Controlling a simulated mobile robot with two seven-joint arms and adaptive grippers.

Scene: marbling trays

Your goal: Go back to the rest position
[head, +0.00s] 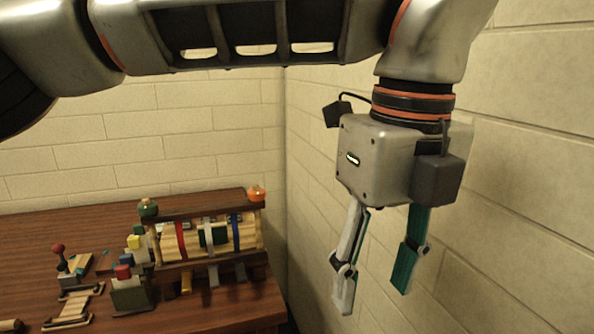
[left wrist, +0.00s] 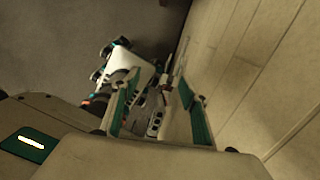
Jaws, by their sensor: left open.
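My left gripper (head: 372,290) hangs from the arm that crosses the top of the head view. Its two green-padded fingers point down and are apart, with nothing between them. It is in the air beside the right-hand wall, to the right of the table and clear of it. In the left wrist view the open fingers (left wrist: 155,115) also show, with floor and parts of a white-topped machine, perhaps my own base, beyond them. My right gripper is not in view.
A brown wooden table (head: 215,318) stands at lower left, against the walls. A block wall (head: 540,150) is close on the right.

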